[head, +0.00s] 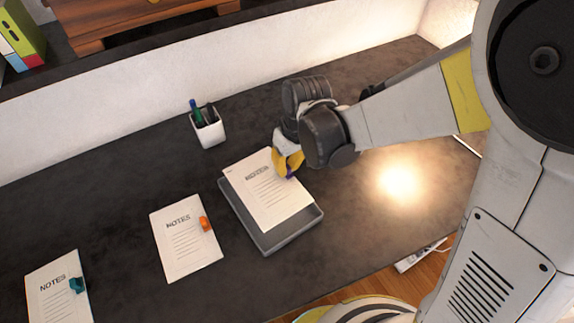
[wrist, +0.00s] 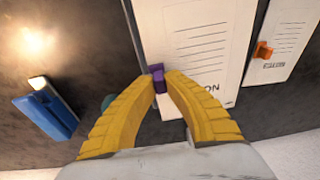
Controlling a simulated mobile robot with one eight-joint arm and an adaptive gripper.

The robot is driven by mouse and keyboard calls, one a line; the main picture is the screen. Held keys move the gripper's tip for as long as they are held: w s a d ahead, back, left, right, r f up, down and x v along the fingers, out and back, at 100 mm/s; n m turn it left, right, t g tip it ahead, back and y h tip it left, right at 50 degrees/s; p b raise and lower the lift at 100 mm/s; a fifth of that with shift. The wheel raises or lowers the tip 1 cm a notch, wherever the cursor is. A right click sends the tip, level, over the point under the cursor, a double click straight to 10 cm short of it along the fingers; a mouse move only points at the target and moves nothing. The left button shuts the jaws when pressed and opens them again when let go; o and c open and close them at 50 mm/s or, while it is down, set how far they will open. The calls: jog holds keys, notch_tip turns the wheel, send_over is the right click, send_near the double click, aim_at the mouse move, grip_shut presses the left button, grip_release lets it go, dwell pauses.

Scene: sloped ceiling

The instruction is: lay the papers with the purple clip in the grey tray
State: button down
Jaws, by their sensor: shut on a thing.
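The papers with the purple clip (head: 262,192) are over the grey tray (head: 283,237) in the head view. They cover most of it and stick out past its far left edge; I cannot tell whether they touch its floor. My gripper (head: 289,172) is at their upper right edge. In the wrist view my gripper (wrist: 160,85) is shut on the purple clip (wrist: 158,79), with the papers (wrist: 195,45) stretching away behind it. The tray's rim (wrist: 135,28) shows along the left of the papers there.
Papers with an orange clip (head: 184,243) lie left of the tray. Papers with a teal clip (head: 55,295) lie farther left. A white pen cup (head: 208,131) stands behind. In the wrist view a blue object (wrist: 45,112) lies at left. The dark desk (head: 120,185) is clear between these.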

jog(key=shift+f+b, duration=3.45)
jog(key=shift+f, duration=0.65)
jog(key=c, duration=1.5)
grip_release()
jog(key=shift+o, duration=0.2)
jog(key=shift+r, duration=0.1)
jog(key=r, duration=0.4)
jog(key=d+r, duration=0.1)
jog(key=r, duration=0.3)
jog(key=s+r, duration=0.1)
jog(key=r, duration=0.2)
jog(key=shift+d+r, duration=0.35)
jog(key=shift+r, duration=0.05)
jog(key=s+d+r+m+t, duration=0.2)
jog(key=s+d+m+t, duration=0.1)
jog(key=d, duration=0.6)
jog(key=s+d+r+m+t+h, duration=0.1)
jog(key=s+d+r+m+t, duration=0.2)
jog(key=d, duration=0.6)
jog(key=shift+s+d+m+h, duration=0.35)
jog(key=shift+s+m, duration=0.35)
jog(key=shift+s, duration=0.4)
